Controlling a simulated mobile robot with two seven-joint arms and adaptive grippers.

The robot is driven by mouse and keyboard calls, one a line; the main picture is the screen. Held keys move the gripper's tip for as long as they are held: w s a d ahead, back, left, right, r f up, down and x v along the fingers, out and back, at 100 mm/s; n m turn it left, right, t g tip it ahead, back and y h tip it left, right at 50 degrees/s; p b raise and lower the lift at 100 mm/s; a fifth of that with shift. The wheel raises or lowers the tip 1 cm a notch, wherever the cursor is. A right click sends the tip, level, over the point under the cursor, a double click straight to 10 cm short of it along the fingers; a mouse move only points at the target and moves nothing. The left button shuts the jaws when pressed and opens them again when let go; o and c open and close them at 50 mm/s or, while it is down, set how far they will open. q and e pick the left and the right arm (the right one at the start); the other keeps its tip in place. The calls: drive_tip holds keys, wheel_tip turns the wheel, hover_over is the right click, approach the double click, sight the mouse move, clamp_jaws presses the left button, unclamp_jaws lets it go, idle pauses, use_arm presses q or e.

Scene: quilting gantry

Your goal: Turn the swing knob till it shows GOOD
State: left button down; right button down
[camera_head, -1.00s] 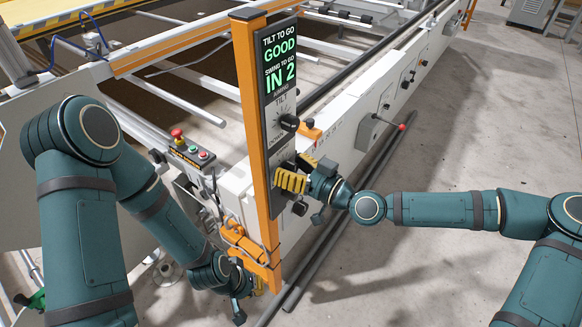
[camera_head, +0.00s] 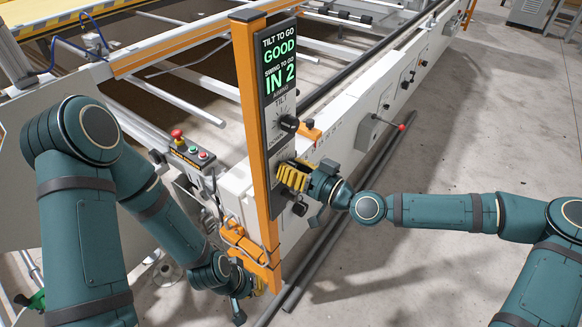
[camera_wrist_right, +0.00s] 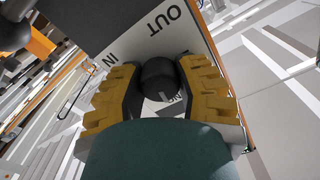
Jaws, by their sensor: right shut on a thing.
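The panel (camera_head: 279,85) on the orange post has a display (camera_head: 280,63) that reads TILT TO GO GOOD and SWING TO GO IN 2. The black tilt knob (camera_head: 289,122) is below the display. My right gripper (camera_head: 290,178) is at the panel lower down, its yellow fingers shut on the swing knob and hiding it in the head view. In the right wrist view the black swing knob (camera_wrist_right: 160,77) sits between the fingers, near the words IN and OUT. My left gripper (camera_head: 239,292) is low beside the foot of the post; its fingers are too unclear to tell.
A control box (camera_head: 190,152) with a red stop button and small buttons stands left of the post. The long white machine rail (camera_head: 352,110) runs to the back right, with levers and a red-tipped handle (camera_head: 401,127).

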drive_tip(key=m, duration=0.4)
drive_tip(key=shift+w+r+m+p, duration=0.1)
drive_tip(key=shift+m+p, duration=0.2)
drive_tip(key=shift+d+m+p, duration=0.1)
drive_tip(key=shift+m+p, duration=0.35)
drive_tip(key=shift+m, duration=2.05)
drive_tip(key=c, duration=0.6)
unclamp_jaws()
drive_tip(key=v, duration=1.2)
